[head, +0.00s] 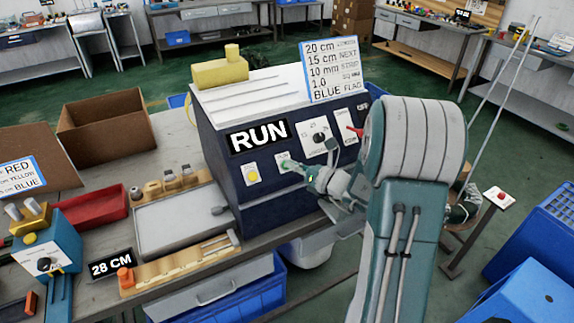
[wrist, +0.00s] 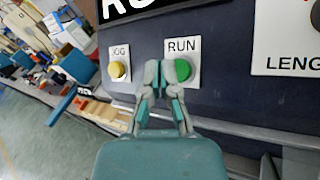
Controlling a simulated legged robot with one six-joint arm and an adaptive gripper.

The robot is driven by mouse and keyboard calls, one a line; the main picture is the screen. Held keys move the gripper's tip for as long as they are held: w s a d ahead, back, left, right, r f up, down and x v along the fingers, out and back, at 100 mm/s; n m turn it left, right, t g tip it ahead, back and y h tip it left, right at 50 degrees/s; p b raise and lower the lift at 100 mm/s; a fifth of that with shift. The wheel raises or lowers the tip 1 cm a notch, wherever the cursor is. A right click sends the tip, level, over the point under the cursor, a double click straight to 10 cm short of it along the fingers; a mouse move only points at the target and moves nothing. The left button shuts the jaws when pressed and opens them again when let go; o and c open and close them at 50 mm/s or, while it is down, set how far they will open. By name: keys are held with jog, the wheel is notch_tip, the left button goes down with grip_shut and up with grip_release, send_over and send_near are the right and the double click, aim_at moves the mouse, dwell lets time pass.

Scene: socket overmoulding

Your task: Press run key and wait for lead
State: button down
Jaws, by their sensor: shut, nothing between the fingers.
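The machine (head: 250,125) is a dark blue box with a white top and a large RUN label on its front. The green run key (wrist: 182,70) sits on a white RUN plate in the wrist view, right of the yellow JOG key (wrist: 118,70). My gripper (wrist: 161,68) is shut and empty, its fingertips at the left edge of the green key; I cannot tell whether they touch it. In the head view my gripper (head: 292,165) reaches the RUN plate from the right and partly covers it. No lead shows at the machine.
A sign (head: 332,68) with lengths and BLUE FLAG stands on the machine. A grey tray (head: 180,228), a 28 CM block (head: 112,264) and a blue-and-yellow device (head: 45,245) sit on the bench to the left. Blue bins stand below and at the right.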

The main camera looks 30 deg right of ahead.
jog(key=shift+s+r, duration=0.1)
jog(key=s+r, duration=0.3)
jog(key=shift+s+r, duration=0.1)
jog(key=shift+s, duration=0.15)
dwell(0.3)
dwell(0.5)
jog(key=s+a+r+n+g+y, duration=0.1)
jog(key=s+a+n+g, duration=0.45)
jog(key=a+n, duration=0.35)
jog(key=s+a+r+n+g+y, duration=0.1)
jog(key=s+a+r+n+g, duration=0.1)
jog(key=s+a+n+g, duration=0.5)
jog(key=s+d+r+n+t+h, duration=0.1)
jog(key=s+n+h, duration=0.8)
jog(key=n, duration=0.9)
jog(key=shift+s+d+r+n+t+h, duration=0.2)
jog(key=shift+s+r+n+t+h, duration=0.15)
jog(key=shift+s+r+t, duration=0.55)
